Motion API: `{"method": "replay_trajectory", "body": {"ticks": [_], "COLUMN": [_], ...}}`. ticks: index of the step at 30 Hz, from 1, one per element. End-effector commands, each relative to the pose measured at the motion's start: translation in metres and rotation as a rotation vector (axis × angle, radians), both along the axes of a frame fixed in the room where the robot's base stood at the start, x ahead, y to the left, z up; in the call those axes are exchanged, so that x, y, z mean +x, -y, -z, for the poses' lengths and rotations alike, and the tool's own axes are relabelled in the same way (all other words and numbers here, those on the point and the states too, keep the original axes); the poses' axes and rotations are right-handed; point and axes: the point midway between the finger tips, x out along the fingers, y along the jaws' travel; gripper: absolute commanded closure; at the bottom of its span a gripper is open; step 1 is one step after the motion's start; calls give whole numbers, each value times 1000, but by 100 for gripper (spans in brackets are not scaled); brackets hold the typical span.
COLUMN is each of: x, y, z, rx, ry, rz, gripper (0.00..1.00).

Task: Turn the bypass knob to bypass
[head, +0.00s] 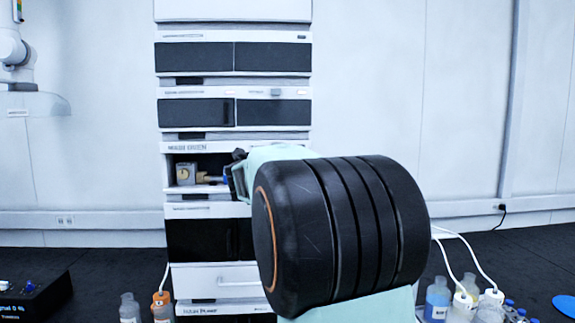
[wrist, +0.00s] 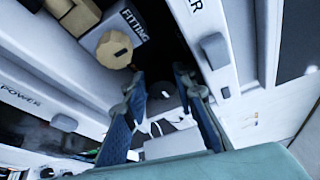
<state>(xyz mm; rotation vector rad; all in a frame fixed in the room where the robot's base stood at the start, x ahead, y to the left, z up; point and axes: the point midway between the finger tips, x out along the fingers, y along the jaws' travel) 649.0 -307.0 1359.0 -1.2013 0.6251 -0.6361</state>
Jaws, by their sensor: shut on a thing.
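My gripper (wrist: 160,78) reaches into the open, dark bay of the stack. In the head view my gripper (head: 238,178) is at the right of the bay, largely behind my own arm.
The tall white stack (head: 212,282) has dark-fronted modules above and below the bay.

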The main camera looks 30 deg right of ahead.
Motion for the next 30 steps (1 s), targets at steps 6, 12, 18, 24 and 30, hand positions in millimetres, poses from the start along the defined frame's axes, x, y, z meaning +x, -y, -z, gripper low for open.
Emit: {"method": "replay_trajectory", "body": {"ticks": [6, 12, 18, 24, 30], "x": [0, 0, 0, 0, -12], "y": [0, 0, 0, 0, -14], "z": [-2, -2, -2, -1, -4], "rx": [10, 11, 10, 10, 10], "ry": [9, 9, 9, 7, 8], "rz": [0, 0, 0, 0, -2], "gripper": [99, 99, 68, 68, 68]}}
